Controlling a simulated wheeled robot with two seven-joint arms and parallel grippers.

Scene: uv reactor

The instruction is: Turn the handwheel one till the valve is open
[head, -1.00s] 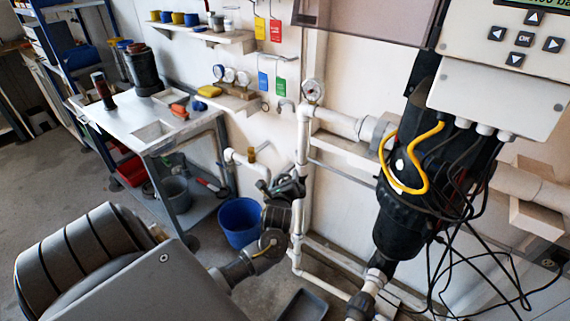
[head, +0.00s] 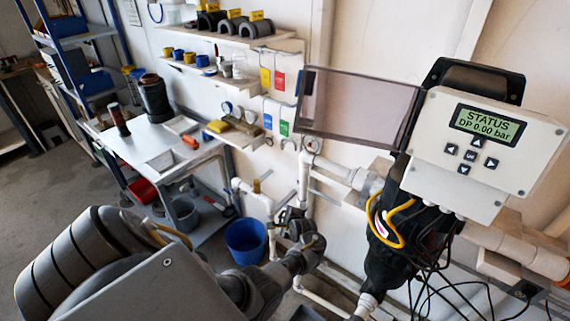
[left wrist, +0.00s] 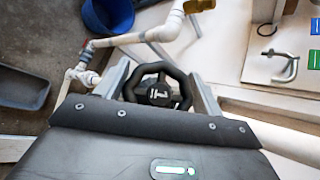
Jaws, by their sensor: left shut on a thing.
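Handwheel one is a black ring wheel with a "1" on its hub (left wrist: 160,93), in the middle of the left wrist view. My left gripper (left wrist: 163,84) has one finger on each side of the wheel and is shut on its rim. In the head view my left gripper (head: 300,248) reaches in from the left to the white pipework, and it mostly hides the wheel. The status display (head: 487,126) on the control box reads "DP 0.00 bar". My right gripper is not in view.
White pipes (left wrist: 135,38) run close beside the gripper. A blue bucket (head: 246,243) stands on the floor behind it. A black reactor body with loose cables (head: 388,262) hangs to the right. A workbench (head: 150,142) is at the back left.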

